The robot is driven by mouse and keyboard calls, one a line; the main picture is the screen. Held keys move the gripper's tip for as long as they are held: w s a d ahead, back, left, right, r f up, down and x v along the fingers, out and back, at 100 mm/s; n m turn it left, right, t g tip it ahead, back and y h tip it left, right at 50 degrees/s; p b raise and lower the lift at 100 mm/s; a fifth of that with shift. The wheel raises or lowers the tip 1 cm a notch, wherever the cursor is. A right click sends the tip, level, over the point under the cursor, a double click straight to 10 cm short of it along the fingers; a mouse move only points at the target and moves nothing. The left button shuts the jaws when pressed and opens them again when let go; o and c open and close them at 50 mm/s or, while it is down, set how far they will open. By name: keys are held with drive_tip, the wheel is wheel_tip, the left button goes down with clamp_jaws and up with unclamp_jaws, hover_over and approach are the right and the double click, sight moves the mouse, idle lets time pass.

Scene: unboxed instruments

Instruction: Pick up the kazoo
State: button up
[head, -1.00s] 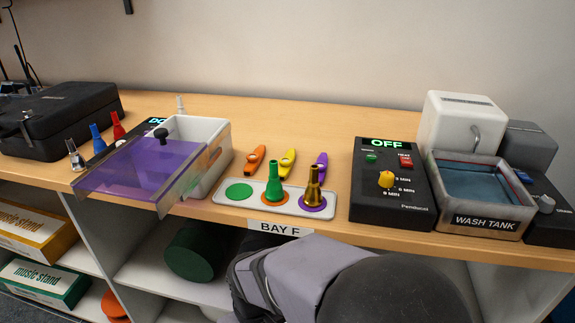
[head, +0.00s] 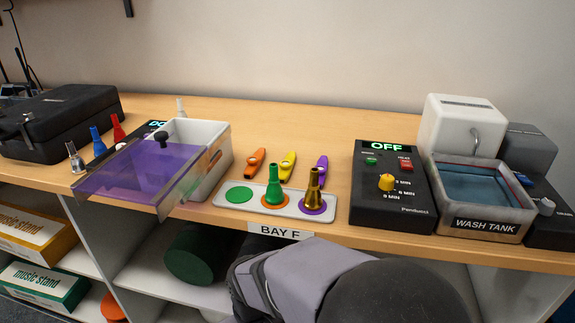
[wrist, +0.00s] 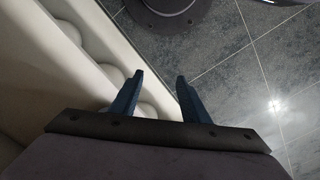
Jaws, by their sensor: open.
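Three kazoos lie on the table in the head view: an orange kazoo (head: 255,162), a yellow kazoo (head: 287,165) and a purple kazoo (head: 320,168). They lie in a row behind a pale tray (head: 256,205) with coloured discs. A green mouthpiece (head: 274,188) and a brass mouthpiece (head: 313,192) stand upright on the tray, in front of the kazoos. My gripper (wrist: 158,92) shows only in the wrist view. Its two blue fingers are apart with nothing between them. It points at the tiled floor beside a pale padded surface, away from the kazoos.
Left are a white bin (head: 208,155) with a tilted purple lid (head: 140,170), several small mouthpieces and a black case (head: 60,120). Right are a black control box (head: 390,205) reading OFF and a wash tank (head: 480,222). The table behind the kazoos is clear.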

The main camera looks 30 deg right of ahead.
wheel_tip(320, 180, up, 14)
drive_tip(key=w+a+n+g+p, duration=0.2)
drive_tip(key=n+p, duration=1.1)
drive_tip(key=p, duration=0.1)
drive_tip(key=w+d+r+n+h+p, duration=0.1)
drive_tip(key=d+r+n+p, duration=0.35)
drive_tip(key=r+p, duration=0.45)
drive_tip(key=w+d+r+n+h+p, duration=0.1)
drive_tip(key=w+d+r+n+p, duration=0.15)
drive_tip(key=r+n+p, duration=0.45)
drive_tip(key=d+r+n+h+p, duration=0.1)
drive_tip(key=d+r+n+p, duration=0.25)
drive_tip(key=r+p, duration=0.75)
drive_tip(key=t, duration=0.5)
approach(287, 160)
drive_tip(key=shift+s+a+f+m+b, duration=0.3)
drive_tip(key=shift+s+a+f+m, duration=0.1)
drive_tip(key=shift+f, duration=0.25)
drive_tip(key=shift+w+d+f, duration=0.25)
drive_tip(key=shift+w, duration=0.3)
drive_tip(key=shift+d+b+x, duration=0.15)
drive_tip(key=shift+b+x, duration=0.25)
drive_tip(key=shift+x, duration=1.45)
drive_tip(key=shift+d+b+x, duration=0.15)
drive_tip(key=shift+b+x, duration=0.2)
drive_tip(key=shift+x, duration=1.45)
drive_tip(key=shift+r, duration=0.1)
